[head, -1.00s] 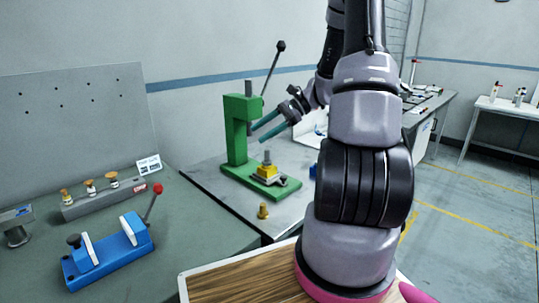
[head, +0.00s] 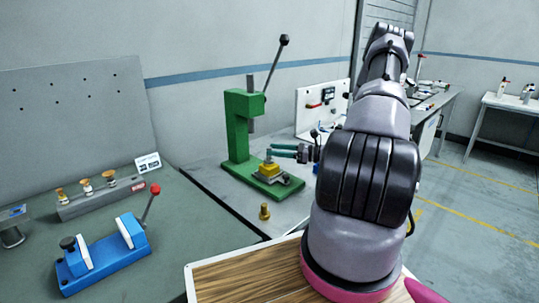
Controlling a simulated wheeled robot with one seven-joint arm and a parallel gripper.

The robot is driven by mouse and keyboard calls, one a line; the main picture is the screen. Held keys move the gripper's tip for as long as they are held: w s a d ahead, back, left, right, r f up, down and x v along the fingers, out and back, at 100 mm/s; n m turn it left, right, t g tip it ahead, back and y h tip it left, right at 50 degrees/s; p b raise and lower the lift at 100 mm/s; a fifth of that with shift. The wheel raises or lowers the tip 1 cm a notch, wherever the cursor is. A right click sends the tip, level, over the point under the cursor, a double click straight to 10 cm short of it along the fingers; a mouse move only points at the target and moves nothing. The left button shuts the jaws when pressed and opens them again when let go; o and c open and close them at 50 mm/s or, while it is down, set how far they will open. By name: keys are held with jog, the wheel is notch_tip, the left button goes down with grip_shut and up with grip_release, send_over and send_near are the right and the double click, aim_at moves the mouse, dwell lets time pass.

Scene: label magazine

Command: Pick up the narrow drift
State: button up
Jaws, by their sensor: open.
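A slim grey pin (head: 268,159), which looks like the narrow drift, stands upright on a yellow block (head: 268,171) at the base of the green press (head: 238,130). My gripper (head: 271,150) points left with its teal fingers apart, and the fingertips are at the top of the pin. I cannot tell whether the pin stands between the fingers or just beside them. Several brass-topped pieces (head: 86,185) stand in a grey rack on the left bench. A small brass piece (head: 264,211) stands on the bench in front of the press.
The press ram (head: 250,115) and its black-knobbed lever (head: 275,65) rise above and behind my fingers. A blue fixture (head: 104,254) with a red-knobbed lever is on the left bench. A white board with tools (head: 320,105) stands behind my gripper.

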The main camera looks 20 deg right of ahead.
jog(key=x, duration=0.5)
jog(key=shift+w+a+r, duration=0.1)
jog(key=shift+w+a, duration=0.15)
jog(key=shift+a, duration=0.05)
jog(key=shift+c, duration=0.4)
grip_shut()
